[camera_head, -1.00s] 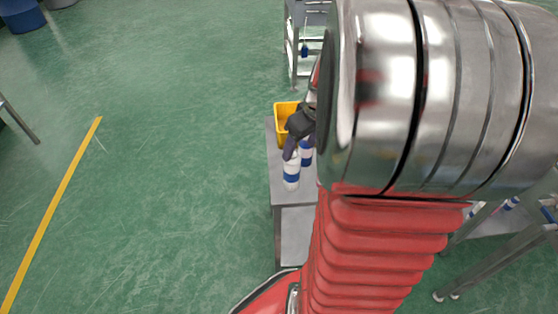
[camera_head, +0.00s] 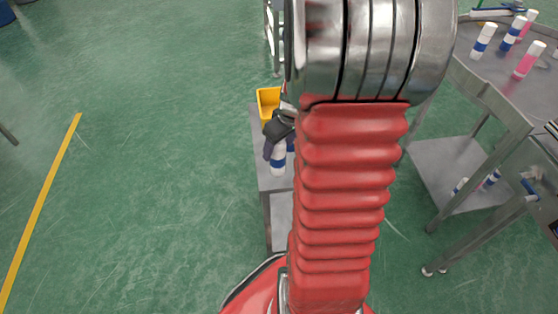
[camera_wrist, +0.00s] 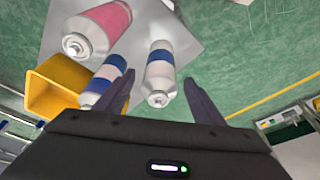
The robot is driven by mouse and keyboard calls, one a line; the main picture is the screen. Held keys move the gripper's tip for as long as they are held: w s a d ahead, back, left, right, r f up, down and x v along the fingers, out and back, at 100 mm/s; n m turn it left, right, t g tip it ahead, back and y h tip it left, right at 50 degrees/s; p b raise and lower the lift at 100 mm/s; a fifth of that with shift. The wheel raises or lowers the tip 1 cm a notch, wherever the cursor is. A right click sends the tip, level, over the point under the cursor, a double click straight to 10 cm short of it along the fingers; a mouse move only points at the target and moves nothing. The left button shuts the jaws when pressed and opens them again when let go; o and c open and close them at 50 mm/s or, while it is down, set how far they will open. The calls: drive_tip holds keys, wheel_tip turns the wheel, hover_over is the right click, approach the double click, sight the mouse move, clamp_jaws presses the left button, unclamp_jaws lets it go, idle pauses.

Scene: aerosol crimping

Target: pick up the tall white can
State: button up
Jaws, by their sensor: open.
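A white can with a blue band (camera_wrist: 160,72) stands on a small grey table and lies between the two fingers of my gripper (camera_wrist: 160,80) in the wrist view. The fingers are open, with a visible gap on the right side of the can. In the head view the same can (camera_head: 278,163) shows below my gripper (camera_head: 272,143), which hides its upper part. A second blue-banded can (camera_wrist: 107,80) is just left of it, partly behind the left finger. A pink-banded can (camera_wrist: 100,30) is farther up in the wrist view. Which can is the tallest is hard to tell.
A yellow bin (camera_head: 268,97) sits at the far end of the small grey table (camera_head: 272,182), close to the cans. A larger grey table (camera_head: 500,88) on the right carries several cans. Green floor (camera_head: 150,170) is open on the left.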

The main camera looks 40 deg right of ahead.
drive_tip(key=shift+f, duration=0.2)
drive_tip(key=shift+x, duration=2.5)
drive_tip(key=shift+w, duration=0.1)
drive_tip(key=shift+c, duration=0.7)
drive_tip(key=c, duration=1)
